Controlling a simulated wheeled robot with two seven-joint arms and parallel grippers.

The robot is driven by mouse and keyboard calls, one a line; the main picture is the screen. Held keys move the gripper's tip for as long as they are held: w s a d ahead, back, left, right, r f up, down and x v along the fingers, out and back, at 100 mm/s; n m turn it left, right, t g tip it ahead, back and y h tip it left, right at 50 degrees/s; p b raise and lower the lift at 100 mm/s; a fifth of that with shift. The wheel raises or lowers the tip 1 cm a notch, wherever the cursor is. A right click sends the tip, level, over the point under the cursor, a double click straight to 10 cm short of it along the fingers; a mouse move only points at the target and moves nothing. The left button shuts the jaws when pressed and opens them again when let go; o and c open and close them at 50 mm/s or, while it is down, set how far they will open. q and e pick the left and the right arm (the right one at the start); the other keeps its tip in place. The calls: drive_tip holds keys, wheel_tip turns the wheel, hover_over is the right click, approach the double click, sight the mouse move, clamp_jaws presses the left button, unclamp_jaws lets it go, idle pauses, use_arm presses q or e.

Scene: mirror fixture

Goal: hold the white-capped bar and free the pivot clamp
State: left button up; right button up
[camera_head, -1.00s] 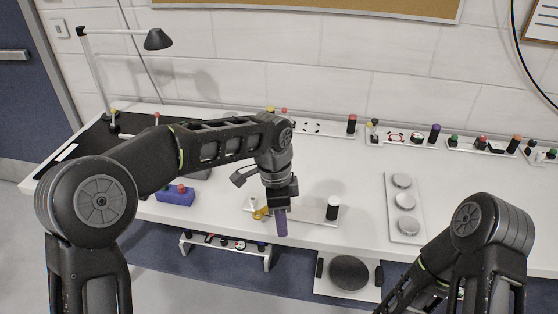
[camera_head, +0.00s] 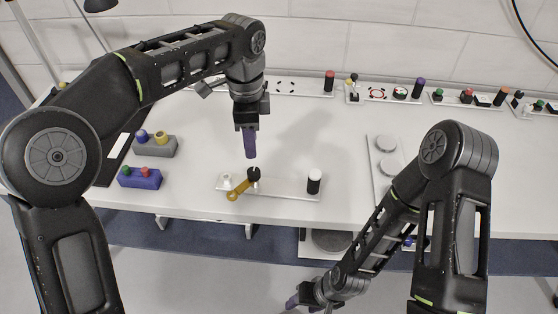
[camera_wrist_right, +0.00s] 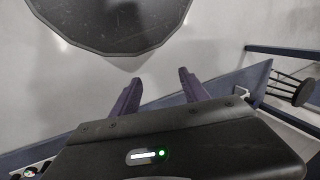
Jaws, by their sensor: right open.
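A pale fixture plate (camera_head: 285,187) lies near the table's front edge. At its right end stands the white-capped bar (camera_head: 314,183), a short black cylinder with a white top. At its left is the pivot clamp, a yellow lever (camera_head: 238,189) pointing to the front left, beside a black knob (camera_head: 254,174). My left gripper (camera_head: 250,155) points down just above the knob, clear of the bar; its purple fingers overlap, so its opening is unclear. My right gripper (camera_head: 300,300) is low in front of the table; the right wrist view shows its two fingers (camera_wrist_right: 157,92) apart and empty.
A purple block (camera_head: 139,179) and a grey block (camera_head: 156,147) with coloured knobs stand to the left. A white plate with round discs (camera_head: 384,144) lies to the right. A dark disc (camera_wrist_right: 105,15) is ahead of my right fingers. Several small control panels line the back.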

sight(312, 184)
drive_tip(key=s+d+n+g+h, duration=0.3)
drive_tip(key=d+n+h, duration=0.2)
drive_tip(key=d+n, duration=0.65)
drive_tip(key=w+d+r+n+t+h, duration=0.1)
drive_tip(key=d+r+n+h, duration=0.1)
drive_tip(key=r+h, duration=0.35)
drive_tip(key=w+d+r+n+t+h, duration=0.1)
drive_tip(key=w+d+r+h, duration=0.15)
drive_tip(key=r, duration=0.55)
drive_tip(key=w+a+r+n+t, duration=0.4)
drive_tip(key=w+a+n+t, duration=0.1)
drive_tip(key=w+a+r+n+t, duration=0.4)
drive_tip(key=w+a+n+t, duration=0.1)
drive_tip(key=w+n+t, duration=0.1)
drive_tip(key=w+a+r+n+t+y, duration=0.1)
drive_tip(key=w+a+r+n+t, duration=0.3)
drive_tip(key=w+a+n+t, duration=0.1)
drive_tip(key=shift+w+r+t, duration=0.3)
drive_tip(key=shift+w+r, duration=0.1)
drive_tip(key=shift+w, duration=0.25)
drive_tip(key=shift+w+n, duration=0.3)
drive_tip(key=shift+n, duration=0.45)
